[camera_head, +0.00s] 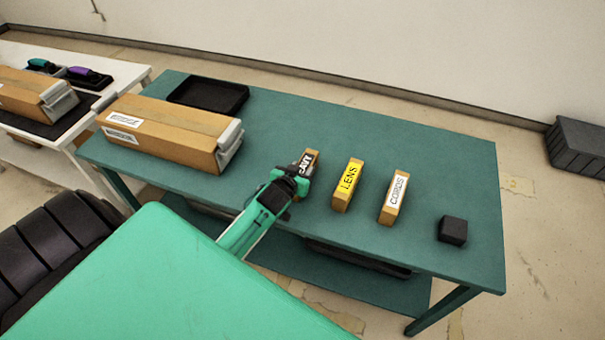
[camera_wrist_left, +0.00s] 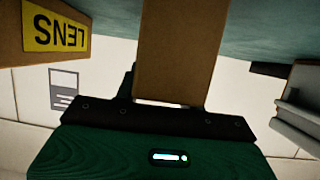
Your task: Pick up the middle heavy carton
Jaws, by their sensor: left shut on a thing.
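The heavy carton (camera_head: 311,157) is a small brown box with a black label, partly covered by my gripper, reading "EAVY". It is the leftmost of three small cartons on the green table (camera_head: 300,110). My left gripper (camera_head: 296,178) is shut on it from the near side. In the left wrist view the brown carton (camera_wrist_left: 180,50) stands between the fingers of the gripper (camera_wrist_left: 172,95). I cannot tell whether its base touches the table. My right gripper is not in view.
The yellow-labelled LENS carton (camera_head: 346,187) stands just right, also in the wrist view (camera_wrist_left: 40,35). Beyond it are the CORDS carton (camera_head: 393,200) and a black cube (camera_head: 452,230). A long carton (camera_head: 170,130) and a black tray (camera_head: 208,95) are left. A grey crate (camera_head: 577,147) is far right.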

